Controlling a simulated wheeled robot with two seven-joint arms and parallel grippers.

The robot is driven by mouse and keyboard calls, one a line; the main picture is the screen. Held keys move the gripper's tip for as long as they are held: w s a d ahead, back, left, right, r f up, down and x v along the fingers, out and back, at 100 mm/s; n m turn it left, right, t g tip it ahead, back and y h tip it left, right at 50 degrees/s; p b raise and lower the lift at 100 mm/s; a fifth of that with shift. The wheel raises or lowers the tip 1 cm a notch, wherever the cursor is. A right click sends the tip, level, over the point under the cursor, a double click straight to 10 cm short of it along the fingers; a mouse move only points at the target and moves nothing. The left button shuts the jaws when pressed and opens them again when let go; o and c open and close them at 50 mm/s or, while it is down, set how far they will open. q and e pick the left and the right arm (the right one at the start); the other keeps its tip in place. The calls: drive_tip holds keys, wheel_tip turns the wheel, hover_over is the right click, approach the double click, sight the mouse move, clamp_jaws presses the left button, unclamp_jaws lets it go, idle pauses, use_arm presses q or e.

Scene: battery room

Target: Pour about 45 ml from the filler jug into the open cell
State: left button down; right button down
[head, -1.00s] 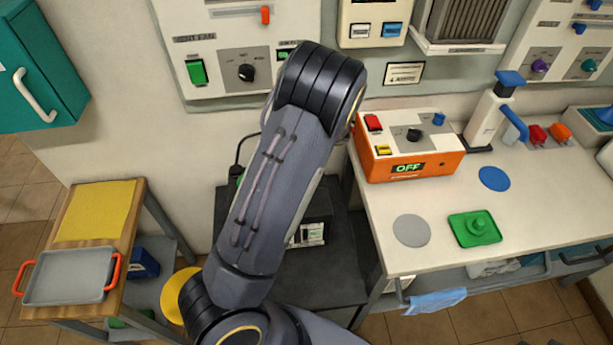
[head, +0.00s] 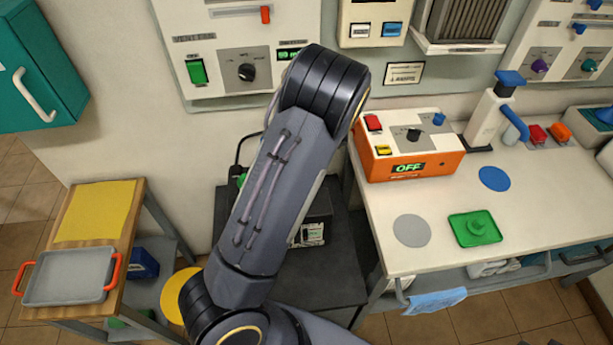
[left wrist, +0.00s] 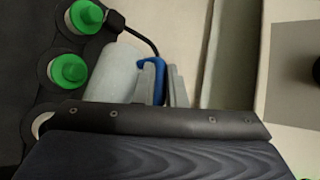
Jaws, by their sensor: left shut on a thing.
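In the left wrist view, the pale grey filler jug (left wrist: 113,72) with a blue handle (left wrist: 158,72) is in my left gripper (left wrist: 176,88), which is shut on it by the handle. The jug lies beside two green caps on the dark battery (left wrist: 45,92). A pale round opening (left wrist: 42,124) below the caps may be the open cell; my gripper's dark body partly covers it. The jug's mouth and any liquid stream are hidden. In the head view, my left arm hides the gripper, the jug and most of the battery (head: 318,206). My right gripper is not in view.
The dark stand (head: 335,275) under the battery sits between a wooden side table with a grey tray (head: 68,277) and the white bench (head: 450,205). An orange unit reading OFF (head: 410,147) stands on the bench. A green tray (head: 475,229) lies at its front.

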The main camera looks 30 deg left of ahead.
use_arm(q)
drive_tip(key=shift+w+d+f+y+b, duration=0.15)
drive_tip(key=shift+d+y+b, duration=0.15)
drive_tip(key=shift+y+b, duration=0.15)
idle(1.1)
drive_tip(key=shift+a+r+p, duration=0.15)
drive_tip(key=shift+r+p, duration=0.1)
drive_tip(key=shift+p, duration=0.15)
drive_tip(key=a+h, duration=0.1)
drive_tip(key=s+h, duration=0.1)
drive_tip(key=shift+s+a+r+n+h+p, duration=0.15)
drive_tip(key=shift+a+n+h+p, duration=0.15)
drive_tip(key=shift+a+h, duration=0.1)
drive_tip(key=shift+s+a+t+h, duration=0.2)
drive_tip(key=shift+a+t+h, duration=0.1)
drive_tip(key=shift+t+h, duration=0.2)
drive_tip(key=shift+h, duration=0.45)
drive_tip(key=shift+a+p, duration=0.2)
drive_tip(key=shift+p, duration=0.15)
drive_tip(key=shift+s+a+t+h, duration=0.15)
drive_tip(key=shift+t+h, duration=0.15)
drive_tip(key=shift+h, duration=0.2)
